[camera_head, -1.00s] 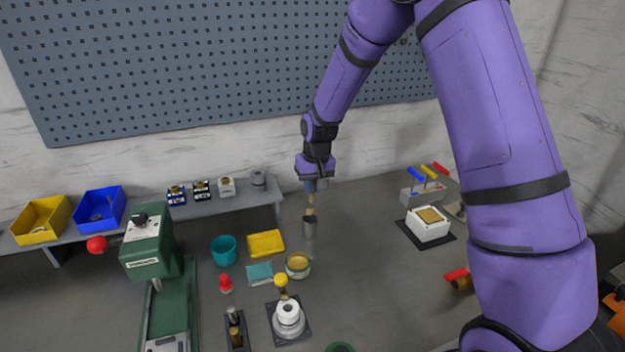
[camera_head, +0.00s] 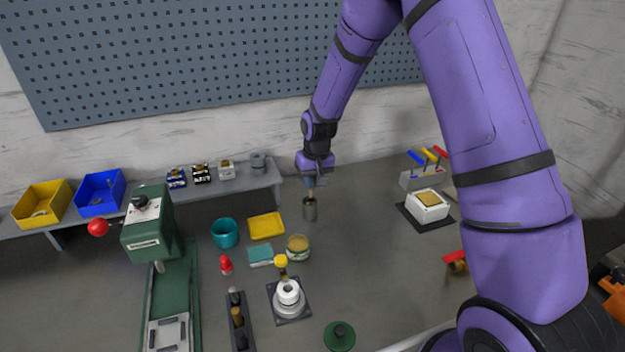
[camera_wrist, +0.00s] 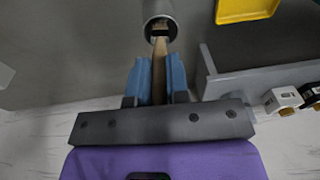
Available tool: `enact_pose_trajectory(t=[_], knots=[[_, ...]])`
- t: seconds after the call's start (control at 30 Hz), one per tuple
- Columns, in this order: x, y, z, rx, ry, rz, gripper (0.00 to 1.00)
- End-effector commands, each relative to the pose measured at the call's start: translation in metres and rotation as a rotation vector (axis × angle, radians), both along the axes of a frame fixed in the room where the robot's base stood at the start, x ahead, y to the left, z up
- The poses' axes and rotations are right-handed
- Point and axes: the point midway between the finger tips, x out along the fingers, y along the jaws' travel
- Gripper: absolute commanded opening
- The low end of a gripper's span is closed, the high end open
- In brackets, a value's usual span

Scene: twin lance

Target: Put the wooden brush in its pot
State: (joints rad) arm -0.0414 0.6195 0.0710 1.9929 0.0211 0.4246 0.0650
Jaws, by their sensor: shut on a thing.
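My gripper (camera_head: 312,182) is shut on the wooden brush (camera_head: 311,193). In the wrist view, the gripper's blue fingers (camera_wrist: 159,62) hold the sides of its pale wooden handle (camera_wrist: 159,84). A grey cylindrical pot (camera_head: 310,212) stands on the bench directly below the gripper. It also shows at the top of the wrist view (camera_wrist: 159,9). The brush's far end overlaps the pot's dark mouth and seems to be inside it. The bristles are hidden, and I cannot tell how deep they are.
A teal cup (camera_head: 225,233), a yellow tray (camera_head: 266,226) and a round tin (camera_head: 298,247) stand left of the pot. A white block device (camera_head: 428,206) is to the right. A low shelf (camera_head: 235,187) runs behind. The bench just right of the pot is clear.

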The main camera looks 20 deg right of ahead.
Motion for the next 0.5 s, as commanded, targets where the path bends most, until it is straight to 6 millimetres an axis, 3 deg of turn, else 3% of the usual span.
enact_pose_trajectory(t=[0.07, 0.1, 0.2, 0.5], knots=[[0.0001, 0.0, 0.0001, 0.0, 0.0, 0.0, 0.0], [0.0001, 0.0, 0.0001, 0.0, 0.0, 0.0, 0.23], [0.0001, 0.0, 0.0002, 0.0, 0.0, 0.0, 0.46], [0.0001, -0.0001, 0.0012, 0.0, -0.001, 0.0, 0.46]])
